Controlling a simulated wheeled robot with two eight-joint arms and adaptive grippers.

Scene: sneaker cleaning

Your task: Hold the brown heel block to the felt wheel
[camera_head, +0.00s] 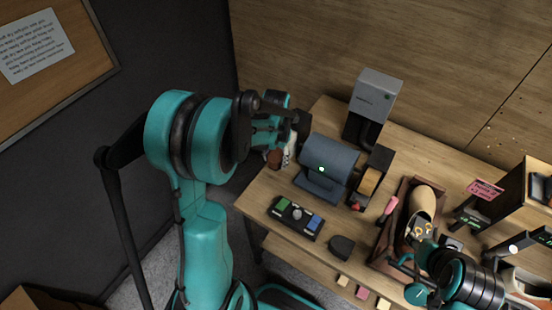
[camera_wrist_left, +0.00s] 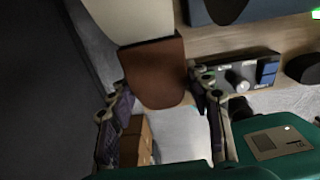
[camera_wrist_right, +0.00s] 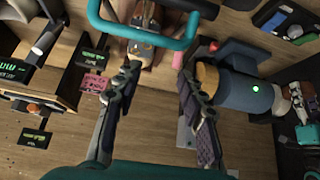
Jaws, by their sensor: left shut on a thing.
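The brown heel block (camera_wrist_left: 155,75) is between the fingers of my left gripper (camera_wrist_left: 160,100), which is shut on it. In the head view the block (camera_head: 273,158) shows below the gripper (camera_head: 279,135), at the left end of the grey grinder (camera_head: 327,158). The pale felt wheel (camera_wrist_left: 130,18) borders the block's upper edge in the left wrist view; I cannot tell if they touch. In the head view the wheel (camera_head: 291,152) is partly hidden by the gripper. My right gripper (camera_wrist_right: 157,80) is open and empty, above the right part of the bench.
A control panel (camera_head: 297,217) with a knob and a dark rounded object (camera_head: 342,247) lie in front of the grinder. A tan wheel (camera_head: 369,182) is at its right end. A shoe (camera_head: 421,205) sits in a brown tray (camera_head: 384,240). A grey box unit (camera_head: 374,92) stands behind.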

